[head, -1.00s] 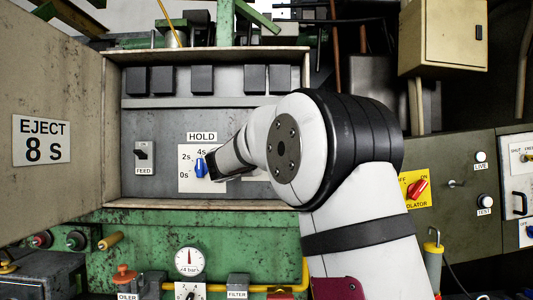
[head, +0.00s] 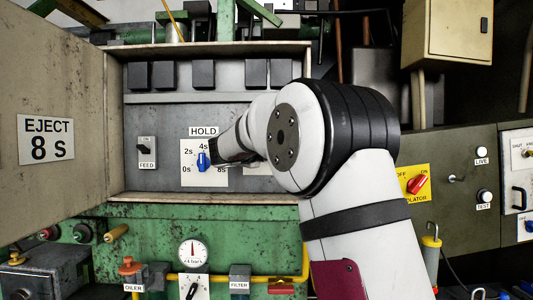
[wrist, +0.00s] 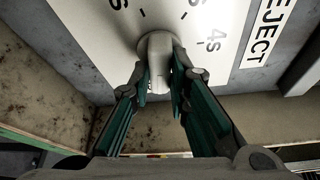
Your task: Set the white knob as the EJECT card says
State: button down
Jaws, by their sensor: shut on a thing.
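The EJECT card (head: 46,139) on the open door at the left reads "EJECT 8 s". The white knob (wrist: 155,48) sits on a white dial plate (wrist: 110,35) in the wrist view, beside a label reading EJECT. A "4s" mark shows to its right; other marks are cut off at the top. My gripper (wrist: 160,72) is shut on the white knob, one finger on each side. Where the knob points I cannot tell. In the head view my arm hides the knob, and only a strip of its plate (head: 257,170) shows.
The HOLD dial with a blue knob (head: 203,161) is close to the left of my gripper. A FEED switch (head: 146,152) is further left. The box's side wall and lower ledge (head: 200,198) border this space. A red isolator switch (head: 417,184) is right of my arm.

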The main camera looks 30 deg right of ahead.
jog(key=c, duration=1.5)
grip_release()
jog(key=v, duration=1.2)
